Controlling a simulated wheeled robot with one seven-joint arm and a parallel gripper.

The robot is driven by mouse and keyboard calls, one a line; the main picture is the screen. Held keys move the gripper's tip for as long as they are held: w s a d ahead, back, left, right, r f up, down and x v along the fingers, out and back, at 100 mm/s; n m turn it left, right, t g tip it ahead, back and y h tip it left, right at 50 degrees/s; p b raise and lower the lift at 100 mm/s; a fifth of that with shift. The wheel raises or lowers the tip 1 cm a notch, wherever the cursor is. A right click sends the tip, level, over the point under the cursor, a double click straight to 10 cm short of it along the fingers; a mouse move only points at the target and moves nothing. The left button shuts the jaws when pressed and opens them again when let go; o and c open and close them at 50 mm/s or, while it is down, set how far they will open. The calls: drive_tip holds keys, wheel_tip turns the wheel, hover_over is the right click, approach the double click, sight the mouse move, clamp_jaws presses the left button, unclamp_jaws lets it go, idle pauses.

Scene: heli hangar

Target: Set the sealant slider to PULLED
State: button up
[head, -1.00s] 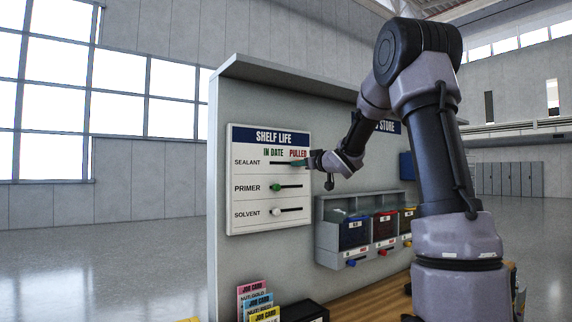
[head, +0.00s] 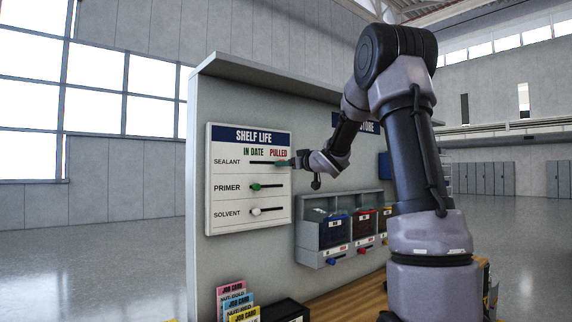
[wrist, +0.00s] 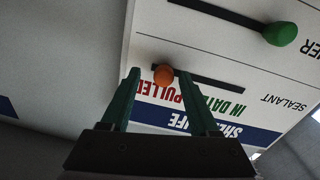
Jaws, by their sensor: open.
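The white SHELF LIFE board (head: 228,225) hangs on the grey panel, with IN DATE on the left and PULLED on the right. Its top row is the sealant slot (head: 262,162). In the wrist view, which shows the board upside down, the orange sealant knob (wrist: 163,75) sits near the PULLED end of its slot (wrist: 215,82). My gripper (wrist: 158,74) is open, with its green fingertips on either side of the knob, apart from it as far as I can tell. In the head view my gripper (head: 292,162) is at the board's right edge and hides the knob.
The green primer knob (head: 256,187) and white solvent knob (head: 255,211) sit below, left of their slots' middles. A bin rack (head: 310,240) stands to the right. Job cards (head: 235,298) and a black box (head: 285,311) are below the board.

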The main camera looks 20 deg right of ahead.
drive_tip(key=v, duration=1)
drive_tip(key=shift+d, duration=0.15)
drive_tip(key=s+d+m+h, duration=0.2)
drive_tip(key=s+m+h, duration=0.4)
drive_tip(key=s, duration=0.1)
drive_tip(key=s+a+f+m+g, duration=0.1)
drive_tip(key=s+a+f+g, duration=0.2)
drive_tip(key=s, duration=0.5)
drive_tip(key=s+a+f+m+g+y, duration=0.1)
drive_tip(key=s+a+f+g, duration=0.2)
drive_tip(key=s, duration=0.6)
drive_tip(key=s+a+f+m+g+y, duration=0.1)
drive_tip(key=s+a+f+g, duration=0.3)
drive_tip(key=s+f, duration=0.3)
drive_tip(key=s, duration=0.2)
drive_tip(key=shift+s+a+m, duration=0.15)
drive_tip(key=shift+s+m, duration=0.1)
drive_tip(key=shift+m, duration=0.15)
idle(0.4)
